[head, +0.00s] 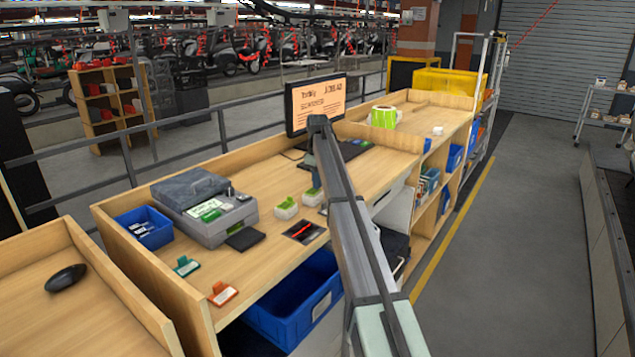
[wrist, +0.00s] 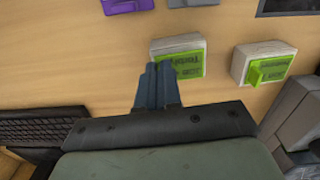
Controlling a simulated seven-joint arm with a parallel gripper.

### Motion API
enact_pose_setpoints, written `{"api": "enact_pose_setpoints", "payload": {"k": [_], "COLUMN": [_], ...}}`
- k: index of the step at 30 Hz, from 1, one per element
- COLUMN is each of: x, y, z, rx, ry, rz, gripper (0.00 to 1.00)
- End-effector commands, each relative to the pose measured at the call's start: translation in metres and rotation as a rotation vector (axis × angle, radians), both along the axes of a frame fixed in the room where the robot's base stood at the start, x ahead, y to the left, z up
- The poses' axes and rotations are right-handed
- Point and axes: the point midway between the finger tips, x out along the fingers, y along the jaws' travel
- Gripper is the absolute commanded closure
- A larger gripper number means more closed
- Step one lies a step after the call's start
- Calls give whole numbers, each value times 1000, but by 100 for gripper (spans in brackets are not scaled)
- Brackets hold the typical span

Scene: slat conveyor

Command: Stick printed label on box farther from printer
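Two small white boxes with green labelled faces stand on the wooden desk. The box farther from the printer (head: 312,198) is left in the wrist view (wrist: 158,46); the nearer box (head: 286,210) is right there (wrist: 240,66). The grey printer (head: 218,222) stands left on the desk, with a green-and-white piece (head: 208,209) at its front; its edge shows in the wrist view (wrist: 300,125). My gripper (wrist: 157,72) looks shut, its fingertips at the near edge of the farther box. Any label between the fingers is not distinguishable. My arm hides the gripper in the head view.
A monitor (head: 316,103) and keyboard (wrist: 38,128) are behind the boxes. A dark square pad with a red mark (head: 305,231) lies in front. Teal (head: 187,266) and orange (head: 222,294) stands are near the front-left edge. A blue bin (head: 146,228) sits beside the printer.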

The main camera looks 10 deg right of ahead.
Motion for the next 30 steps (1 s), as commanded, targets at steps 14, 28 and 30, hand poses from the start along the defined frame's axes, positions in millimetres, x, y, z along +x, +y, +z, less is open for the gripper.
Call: {"api": "enact_pose_setpoints", "payload": {"k": [14, 28, 30], "x": [0, 0, 0], "y": [0, 0, 0], "z": [-2, -5, -6], "rx": [0, 0, 0], "ry": [0, 0, 0], "rz": [0, 0, 0], "gripper": [100, 100, 100]}}
